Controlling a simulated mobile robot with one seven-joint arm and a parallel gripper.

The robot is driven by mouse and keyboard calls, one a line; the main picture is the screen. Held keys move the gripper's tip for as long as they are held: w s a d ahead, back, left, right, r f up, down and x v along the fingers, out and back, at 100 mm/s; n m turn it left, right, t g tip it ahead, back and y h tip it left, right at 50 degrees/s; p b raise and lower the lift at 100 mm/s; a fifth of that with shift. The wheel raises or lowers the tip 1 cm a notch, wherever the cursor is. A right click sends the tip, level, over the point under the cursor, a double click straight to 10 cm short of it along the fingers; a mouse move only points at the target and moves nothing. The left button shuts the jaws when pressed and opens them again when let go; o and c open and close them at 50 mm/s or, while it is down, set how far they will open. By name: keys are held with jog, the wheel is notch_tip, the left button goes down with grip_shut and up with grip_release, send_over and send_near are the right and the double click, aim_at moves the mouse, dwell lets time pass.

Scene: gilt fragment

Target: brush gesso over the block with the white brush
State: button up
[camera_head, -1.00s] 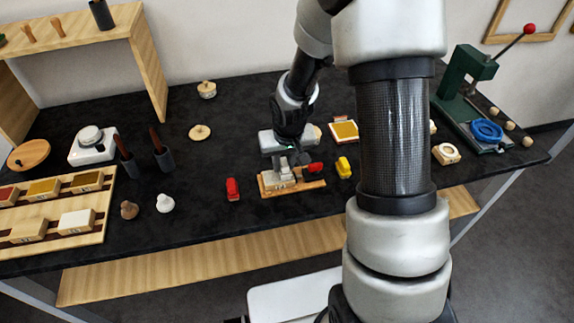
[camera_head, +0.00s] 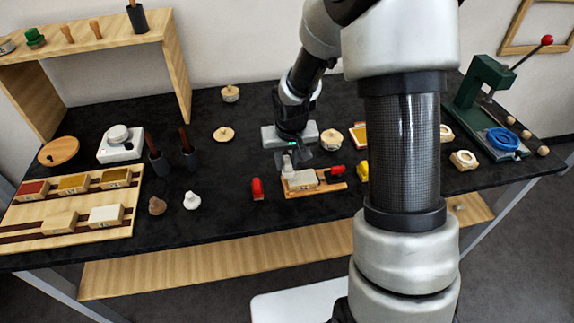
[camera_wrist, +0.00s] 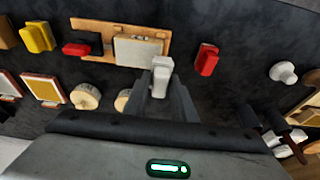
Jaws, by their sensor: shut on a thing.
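My gripper (camera_head: 292,158) is shut on the white brush (camera_wrist: 160,72), which points down between the fingers (camera_wrist: 162,96) in the wrist view. The brush (camera_head: 288,167) shows in the head view at the block's left end. The pale grey-white block (camera_head: 304,180) lies on a wooden tray (camera_head: 318,190); it also shows in the wrist view (camera_wrist: 137,51). The brush tip overlaps the block's edge in the wrist view; I cannot tell whether they touch. A red-and-black piece (camera_head: 335,171) sits on the tray's right part.
A red piece (camera_head: 257,188) stands left of the tray and a yellow one (camera_head: 362,171) right of it. A white knob-shaped piece (camera_head: 191,200) and a brown one (camera_head: 157,206) stand further left. A wooden rack (camera_head: 130,190) holds several coloured blocks. A green press (camera_head: 485,85) stands at right.

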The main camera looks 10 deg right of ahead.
jog(key=shift+a+r+p, duration=0.15)
jog(key=shift+r+p, duration=1.3)
jog(key=shift+r, duration=1.1)
